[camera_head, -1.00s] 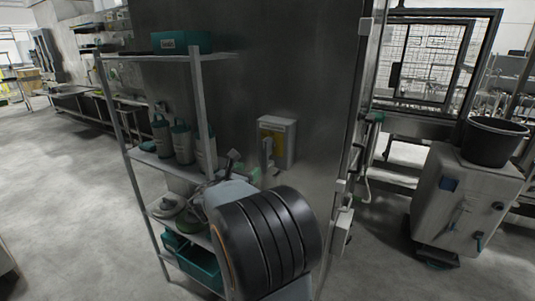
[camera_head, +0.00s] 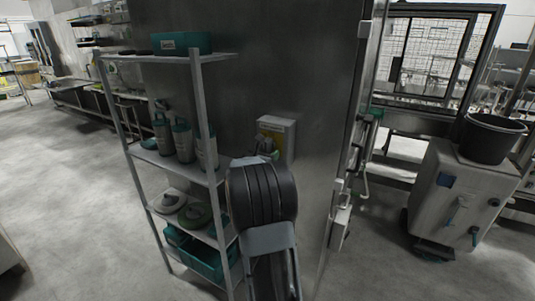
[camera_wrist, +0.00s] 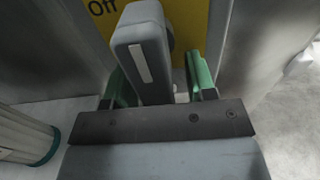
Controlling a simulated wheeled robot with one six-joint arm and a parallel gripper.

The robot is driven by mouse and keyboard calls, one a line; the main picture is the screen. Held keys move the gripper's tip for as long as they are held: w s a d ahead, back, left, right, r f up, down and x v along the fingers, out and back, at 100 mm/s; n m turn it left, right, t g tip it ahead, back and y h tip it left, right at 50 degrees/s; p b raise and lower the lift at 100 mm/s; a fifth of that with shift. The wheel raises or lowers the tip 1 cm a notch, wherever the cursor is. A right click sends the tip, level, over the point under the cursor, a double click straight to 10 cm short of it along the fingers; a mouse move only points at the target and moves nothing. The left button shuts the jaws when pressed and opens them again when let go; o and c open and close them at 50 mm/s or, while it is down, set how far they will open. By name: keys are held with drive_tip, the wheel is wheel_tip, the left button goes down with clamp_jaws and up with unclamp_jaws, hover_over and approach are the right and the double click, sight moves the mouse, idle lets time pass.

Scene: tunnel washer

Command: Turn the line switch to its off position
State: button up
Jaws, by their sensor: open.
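The line switch (camera_head: 284,133) is a pale box with a yellow face on the grey wall panel in the head view. In the wrist view its grey handle (camera_wrist: 142,50), with a white stripe, stands in front of the yellow plate (camera_wrist: 188,18), where "Off" is readable at the upper left. My gripper (camera_wrist: 160,78) is open, with one green finger on each side of the handle. Contact between fingers and handle cannot be told. In the head view my arm and gripper (camera_head: 266,156) cover the lower part of the switch.
A metal shelf (camera_head: 200,122) with bottles and teal bins stands close on the left. One pale green bottle (camera_wrist: 25,135) shows at the lower left of the wrist view. A grey cabinet with a black bucket (camera_head: 492,139) stands at the right. Open floor (camera_head: 70,190) lies at the left.

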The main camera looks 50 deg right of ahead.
clamp_jaws()
idle(0.5)
